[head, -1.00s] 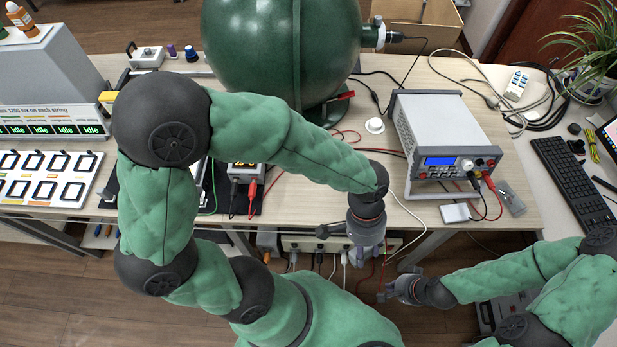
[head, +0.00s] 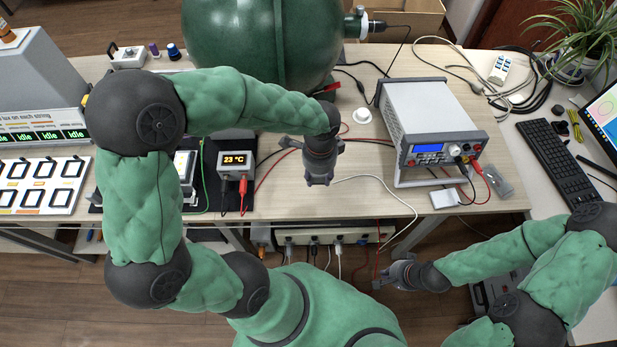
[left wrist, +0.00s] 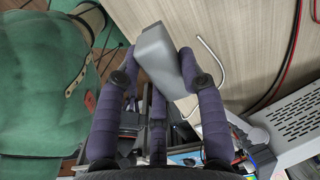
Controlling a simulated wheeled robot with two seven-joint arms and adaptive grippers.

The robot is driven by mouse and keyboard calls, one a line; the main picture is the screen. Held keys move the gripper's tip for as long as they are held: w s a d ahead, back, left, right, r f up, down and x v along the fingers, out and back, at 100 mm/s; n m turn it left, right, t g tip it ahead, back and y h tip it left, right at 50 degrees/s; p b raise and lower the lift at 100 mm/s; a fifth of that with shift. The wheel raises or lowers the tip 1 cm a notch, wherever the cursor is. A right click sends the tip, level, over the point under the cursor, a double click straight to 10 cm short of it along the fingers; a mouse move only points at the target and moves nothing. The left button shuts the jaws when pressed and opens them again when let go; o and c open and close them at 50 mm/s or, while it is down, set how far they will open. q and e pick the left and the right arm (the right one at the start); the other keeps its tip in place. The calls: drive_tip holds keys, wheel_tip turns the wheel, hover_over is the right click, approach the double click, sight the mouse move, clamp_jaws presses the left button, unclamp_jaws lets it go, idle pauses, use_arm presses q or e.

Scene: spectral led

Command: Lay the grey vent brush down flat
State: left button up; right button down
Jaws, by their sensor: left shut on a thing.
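The grey vent brush (left wrist: 160,58) shows in the left wrist view as a smooth grey block between my left gripper's dark fingers (left wrist: 158,72). The fingers are shut on it, and its far end sticks out past the fingertips, with the wooden tabletop behind. In the head view my left gripper (head: 318,180) points down over the front part of the table (head: 375,205); the brush is mostly hidden there. My right gripper (head: 383,278) is low, in front of the table edge; its fingers are too small to tell open from shut.
A grey power supply (head: 435,125) stands right of my left gripper, with a small white box (head: 445,198) before it. A temperature display (head: 236,163) is to the left. A white cable curves across the tabletop. A green sphere (head: 260,40) stands behind.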

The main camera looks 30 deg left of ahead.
use_arm(q)
drive_tip(key=w+a+f, duration=0.1)
drive_tip(key=f, duration=0.1)
drive_tip(key=a+f+b, duration=0.1)
drive_tip(key=a+f, duration=0.1)
drive_tip(key=w+a+f+b, duration=0.1)
drive_tip(key=f, duration=0.1)
drive_tip(key=shift+w+a, duration=0.15)
drive_tip(key=shift+w, duration=0.2)
drive_tip(key=shift+a+f+b, duration=0.1)
drive_tip(key=shift+f+b, duration=0.6)
drive_tip(key=shift+f, duration=0.9)
drive_tip(key=o, duration=1.2)
drive_tip(key=shift+f, duration=0.1)
drive_tip(key=shift+o, duration=0.2)
wheel_tip(320, 180, up, 12)
drive_tip(key=p, duration=0.4)
